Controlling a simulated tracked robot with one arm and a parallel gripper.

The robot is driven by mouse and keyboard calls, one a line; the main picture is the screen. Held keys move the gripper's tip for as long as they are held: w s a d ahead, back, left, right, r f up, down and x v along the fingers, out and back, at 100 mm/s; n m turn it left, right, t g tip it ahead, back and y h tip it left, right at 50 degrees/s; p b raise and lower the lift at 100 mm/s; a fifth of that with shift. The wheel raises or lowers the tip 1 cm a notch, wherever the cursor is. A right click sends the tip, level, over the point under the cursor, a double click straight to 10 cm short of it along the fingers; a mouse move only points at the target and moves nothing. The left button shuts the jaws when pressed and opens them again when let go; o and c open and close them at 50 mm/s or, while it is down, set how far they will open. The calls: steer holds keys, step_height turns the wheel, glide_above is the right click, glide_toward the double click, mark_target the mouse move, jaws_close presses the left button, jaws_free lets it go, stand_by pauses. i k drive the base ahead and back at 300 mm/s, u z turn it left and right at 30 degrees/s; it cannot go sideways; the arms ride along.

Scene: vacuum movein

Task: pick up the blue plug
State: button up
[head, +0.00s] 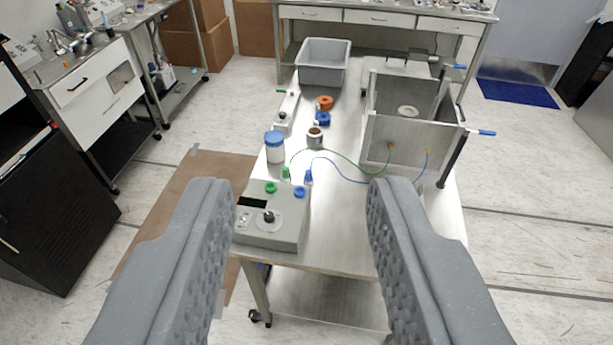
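The blue plug (308,177) sits on the steel table just behind the grey control box, at the end of a thin blue cable. The cable runs right to the front of the open metal chamber (404,143). A green plug (286,173) with a green cable is close by on its left. My gripper (300,198) is open and empty, its two grey fingers wide apart in the foreground. In the picture the blue plug lies between the fingers, farther away than the tips.
The control box (270,236) has a green and a blue socket on top. A blue-lidded jar (274,148), a small metal cup (315,137), blue and orange rings and a grey bin (323,65) stand farther back. The table's front right is clear.

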mark_target(308, 178)
steer(key=z, duration=0.1)
steer(key=i, duration=1.65)
steer(key=u, duration=0.1)
